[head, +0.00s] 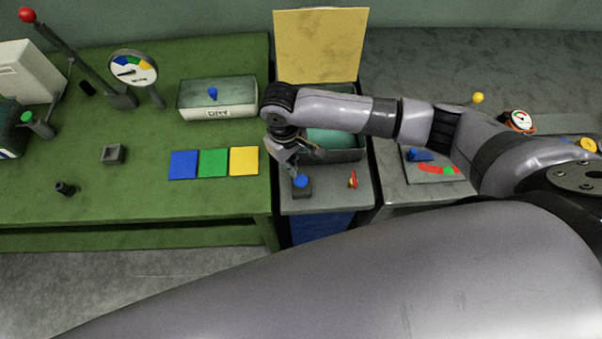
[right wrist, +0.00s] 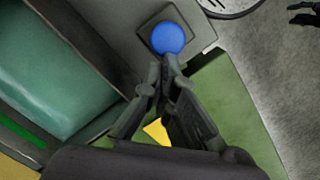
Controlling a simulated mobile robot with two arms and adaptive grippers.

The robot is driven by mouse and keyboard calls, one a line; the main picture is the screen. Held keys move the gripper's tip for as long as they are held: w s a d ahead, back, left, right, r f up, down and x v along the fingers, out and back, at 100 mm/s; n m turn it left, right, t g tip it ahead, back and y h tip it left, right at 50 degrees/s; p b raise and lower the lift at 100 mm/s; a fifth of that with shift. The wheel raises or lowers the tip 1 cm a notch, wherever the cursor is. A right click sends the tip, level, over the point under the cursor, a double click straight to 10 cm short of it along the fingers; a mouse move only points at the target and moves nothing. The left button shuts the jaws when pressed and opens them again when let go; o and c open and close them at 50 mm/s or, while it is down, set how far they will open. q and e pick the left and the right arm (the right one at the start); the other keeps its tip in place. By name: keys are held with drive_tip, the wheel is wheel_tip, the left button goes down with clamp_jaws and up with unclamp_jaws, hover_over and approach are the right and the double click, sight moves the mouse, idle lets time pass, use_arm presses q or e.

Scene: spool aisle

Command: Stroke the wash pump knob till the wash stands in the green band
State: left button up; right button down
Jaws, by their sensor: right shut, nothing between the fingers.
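The wash pump knob (head: 301,180) is a round blue cap on a dark square base at the front of the grey wash station. It shows large at the top of the right wrist view (right wrist: 166,38). My right gripper (head: 294,172) is just beside the knob. In the right wrist view its fingertips (right wrist: 170,64) are together and empty, close to the knob's edge; whether they touch it I cannot tell. The teal wash (head: 335,139) lies in the open tank behind, partly hidden by my arm. A green strip (right wrist: 22,130) runs along the tank's dark wall.
A small red lever (head: 353,180) stands right of the knob. A raised yellow lid (head: 320,47) is behind the tank. Blue, green (head: 213,162) and yellow squares lie on the green table at left. A grey bench with a red-and-green marked plate (head: 434,167) is at right.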

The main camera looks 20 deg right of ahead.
drive_tip(key=shift+w+a, duration=0.1)
drive_tip(key=shift+w, duration=0.1)
wheel_tip(320, 180, up, 12)
drive_tip(key=w, duration=0.1)
drive_tip(key=shift+a, duration=0.25)
idle(1.1)
